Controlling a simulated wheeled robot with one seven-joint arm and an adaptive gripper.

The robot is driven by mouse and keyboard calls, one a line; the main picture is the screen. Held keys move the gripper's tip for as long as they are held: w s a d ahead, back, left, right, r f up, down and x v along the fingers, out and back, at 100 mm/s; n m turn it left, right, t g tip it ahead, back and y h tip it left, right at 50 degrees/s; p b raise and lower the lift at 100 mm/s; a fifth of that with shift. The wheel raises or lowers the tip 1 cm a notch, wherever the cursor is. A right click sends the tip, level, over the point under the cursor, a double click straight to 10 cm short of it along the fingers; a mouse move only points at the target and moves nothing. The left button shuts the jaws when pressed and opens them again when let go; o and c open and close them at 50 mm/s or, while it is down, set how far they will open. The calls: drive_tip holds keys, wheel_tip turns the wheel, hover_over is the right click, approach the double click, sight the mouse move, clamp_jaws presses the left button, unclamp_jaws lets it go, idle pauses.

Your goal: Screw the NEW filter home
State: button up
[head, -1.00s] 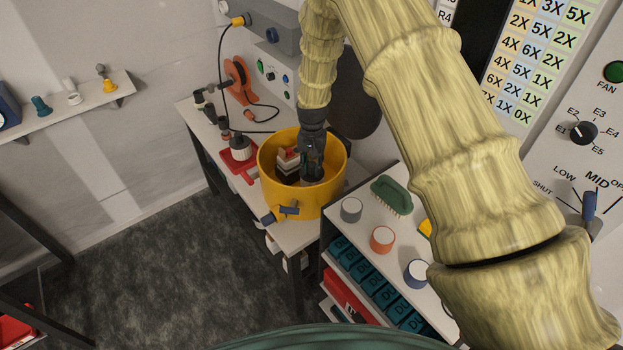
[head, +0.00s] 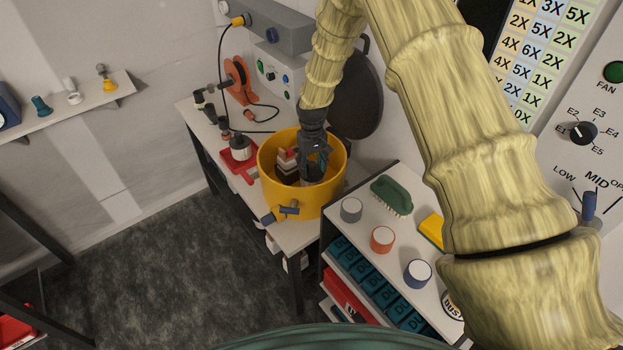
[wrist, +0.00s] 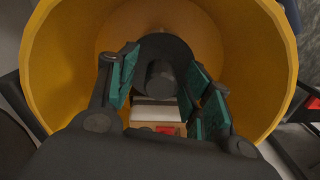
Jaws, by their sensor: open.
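A yellow drum (head: 274,188) stands open on the white bench, with a clamp on its front. My gripper (head: 314,172) reaches down inside it from above. In the wrist view my gripper (wrist: 163,75) is open, its teal-padded fingers on either side of a dark round part with a raised central knob (wrist: 160,76). I cannot tell whether the pads touch the knob. Whether this dark part is the new filter, and how it is seated, cannot be told. A pale and brown block-like stack (head: 287,160) is beside my gripper in the drum; a white and orange part with a red patch (wrist: 166,129) shows below the knob.
The drum wall surrounds my gripper closely. A dark round disc (head: 355,95) stands behind it. On the shelf unit at right are a green brush (head: 391,194), several capped jars (head: 382,240) and a yellow sponge (head: 431,231).

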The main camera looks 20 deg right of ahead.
drive_tip(key=n, duration=1)
drive_tip(key=shift+p, duration=0.35)
drive_tip(key=n, duration=0.4)
drive_tip(key=shift+n+p, duration=0.3)
drive_tip(key=shift+n, duration=0.1)
drive_tip(key=n, duration=0.6)
drive_tip(key=shift+p, duration=0.4)
